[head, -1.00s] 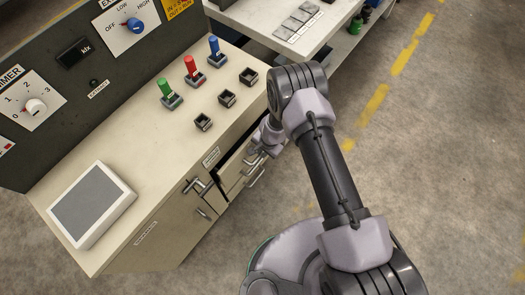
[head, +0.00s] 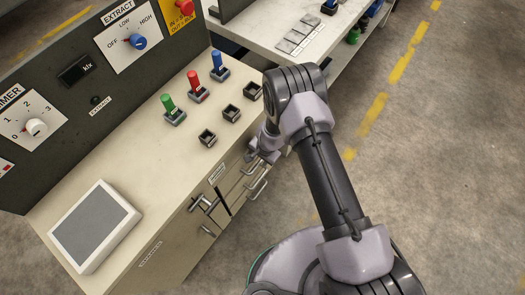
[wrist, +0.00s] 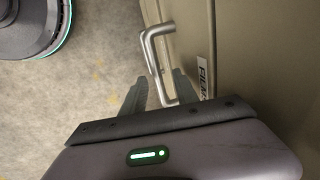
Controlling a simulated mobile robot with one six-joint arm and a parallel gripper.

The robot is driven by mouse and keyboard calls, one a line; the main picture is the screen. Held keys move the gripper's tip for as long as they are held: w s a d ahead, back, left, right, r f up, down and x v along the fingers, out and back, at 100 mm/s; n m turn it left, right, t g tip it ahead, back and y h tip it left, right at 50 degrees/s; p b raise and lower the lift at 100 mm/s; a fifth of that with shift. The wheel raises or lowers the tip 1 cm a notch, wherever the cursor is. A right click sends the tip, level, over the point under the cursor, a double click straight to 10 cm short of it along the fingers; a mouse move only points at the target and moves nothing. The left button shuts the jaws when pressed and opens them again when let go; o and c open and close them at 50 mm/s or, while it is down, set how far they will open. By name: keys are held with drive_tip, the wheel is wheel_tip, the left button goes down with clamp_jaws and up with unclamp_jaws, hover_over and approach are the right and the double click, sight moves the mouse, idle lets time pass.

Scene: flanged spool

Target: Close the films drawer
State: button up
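The films drawer (head: 231,178) is in the front of the beige cabinet, under the counter edge, partly hidden by my arm in the head view. In the wrist view its bar handle (wrist: 154,50) runs down between my fingers, beside a white label (wrist: 203,76) that reads in part as "FILMS". My gripper (wrist: 160,90) has its two dark fingers apart, one on each side of the handle; I cannot tell whether they touch it. In the head view my gripper (head: 258,152) is at the drawer fronts. The drawer looks about flush, but I cannot tell if a small gap is left.
Other handles (head: 204,205) are on the cabinet front to the left. The counter (head: 150,145) carries a tablet-like panel (head: 95,226), coloured levers (head: 192,84) and small black holders (head: 231,113). A second bench (head: 290,35) stands behind. Floor at the right is clear.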

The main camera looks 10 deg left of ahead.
wheel_tip(320, 180, up, 16)
drive_tip(key=s+d+p, duration=0.1)
drive_tip(key=d+p, duration=0.1)
drive_tip(key=p, duration=0.2)
drive_tip(key=shift+d+f, duration=0.25)
drive_tip(key=shift+d, duration=0.15)
drive_tip(key=w+r+t+y, duration=0.15)
drive_tip(key=w+r, duration=0.25)
drive_tip(key=r, duration=1.1)
drive_tip(key=s+d+r+t+y+b, duration=0.15)
drive_tip(key=d+r, duration=0.25)
drive_tip(key=r, duration=0.4)
drive_tip(key=s+d+r, duration=0.2)
drive_tip(key=d+r, duration=0.1)
drive_tip(key=r, duration=0.5)
drive_tip(key=s+d+r+t+h, duration=0.1)
drive_tip(key=s+d+r, duration=0.3)
drive_tip(key=s+d, duration=0.2)
drive_tip(key=s+d+r+t+h+b, duration=0.1)
drive_tip(key=s+d+r, duration=0.3)
drive_tip(key=s, duration=0.7)
drive_tip(key=shift+d+r+h, duration=0.2)
drive_tip(key=shift+d+h, duration=0.3)
drive_tip(key=shift+d, duration=0.7)
